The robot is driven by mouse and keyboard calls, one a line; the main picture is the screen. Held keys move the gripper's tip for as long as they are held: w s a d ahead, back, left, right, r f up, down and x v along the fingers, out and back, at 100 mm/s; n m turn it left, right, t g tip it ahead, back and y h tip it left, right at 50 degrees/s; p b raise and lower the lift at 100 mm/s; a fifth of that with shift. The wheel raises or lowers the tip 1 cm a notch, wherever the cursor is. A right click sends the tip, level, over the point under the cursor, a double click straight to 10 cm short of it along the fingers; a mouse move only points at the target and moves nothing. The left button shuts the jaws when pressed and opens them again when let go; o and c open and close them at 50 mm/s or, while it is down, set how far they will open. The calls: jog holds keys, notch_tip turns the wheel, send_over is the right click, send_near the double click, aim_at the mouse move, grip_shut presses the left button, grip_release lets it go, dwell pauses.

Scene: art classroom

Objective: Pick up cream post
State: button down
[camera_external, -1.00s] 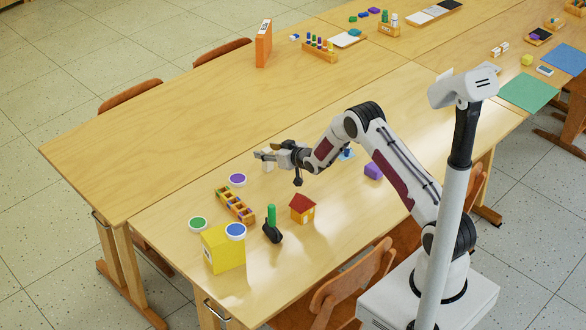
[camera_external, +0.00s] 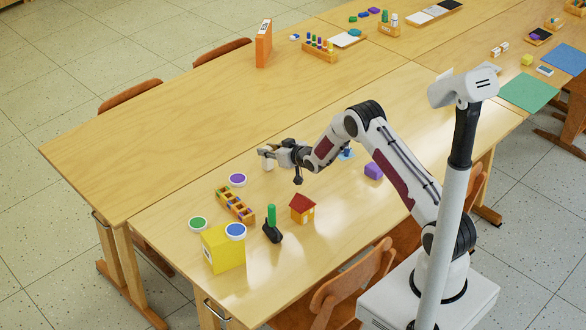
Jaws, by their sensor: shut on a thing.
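The cream post (camera_external: 267,162) is a small pale upright block near the middle of the near table, at the left end of my arm. My gripper (camera_external: 270,155) is shut on the cream post, with its fingers around the upper part. The fingers hide part of the post. I cannot tell whether the post's lower end touches the table.
The far table's left part is clear.

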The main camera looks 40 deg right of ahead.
jog(key=shift+r, duration=4.8)
